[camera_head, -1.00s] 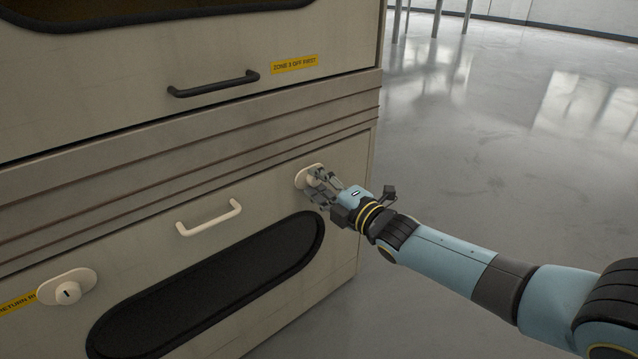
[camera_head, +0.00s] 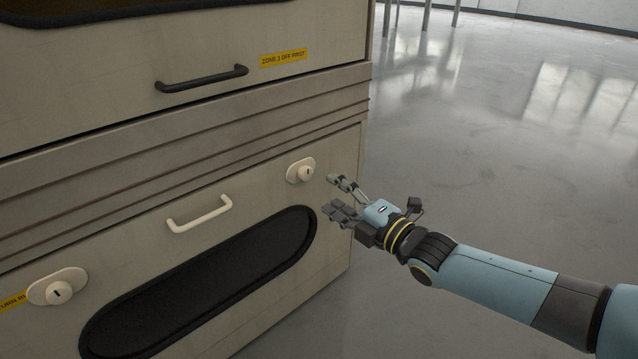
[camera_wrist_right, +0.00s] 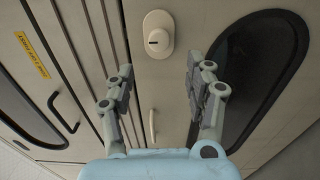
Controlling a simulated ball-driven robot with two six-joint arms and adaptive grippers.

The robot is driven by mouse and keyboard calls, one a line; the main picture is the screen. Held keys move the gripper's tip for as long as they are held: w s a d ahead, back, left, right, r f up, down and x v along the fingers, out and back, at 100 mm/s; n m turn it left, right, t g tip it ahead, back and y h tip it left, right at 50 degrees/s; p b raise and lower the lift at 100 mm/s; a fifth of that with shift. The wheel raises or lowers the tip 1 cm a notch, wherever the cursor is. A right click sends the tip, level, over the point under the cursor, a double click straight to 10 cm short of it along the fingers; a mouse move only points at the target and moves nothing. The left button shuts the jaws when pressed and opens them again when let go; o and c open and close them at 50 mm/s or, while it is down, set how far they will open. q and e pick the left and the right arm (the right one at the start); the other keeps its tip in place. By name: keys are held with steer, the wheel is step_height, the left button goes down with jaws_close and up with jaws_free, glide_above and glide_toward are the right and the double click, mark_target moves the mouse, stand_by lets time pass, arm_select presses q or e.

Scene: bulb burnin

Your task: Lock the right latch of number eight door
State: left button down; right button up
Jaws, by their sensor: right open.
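The right latch (camera_head: 301,170) is a cream knob with a dark slot on an oval plate, at the upper right of the lower door (camera_head: 236,236). It also shows in the right wrist view (camera_wrist_right: 158,35), ahead of the fingers and between their lines. The slot runs close to upright in the head view. My right gripper (camera_head: 339,196) is open and empty, just right of the latch and apart from it. The left latch (camera_head: 58,290) is a similar knob at the door's left. No number eight is readable. My left gripper is not in view.
A cream handle (camera_head: 200,215) sticks out between the latches, above a long dark window (camera_head: 205,283). A black handle (camera_head: 202,79) and a yellow label (camera_head: 283,58) are on the upper door. Open grey floor (camera_head: 490,150) lies to the right.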

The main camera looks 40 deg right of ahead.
steer(key=shift+s+d, duration=0.15)
steer(key=shift+s, duration=1.8)
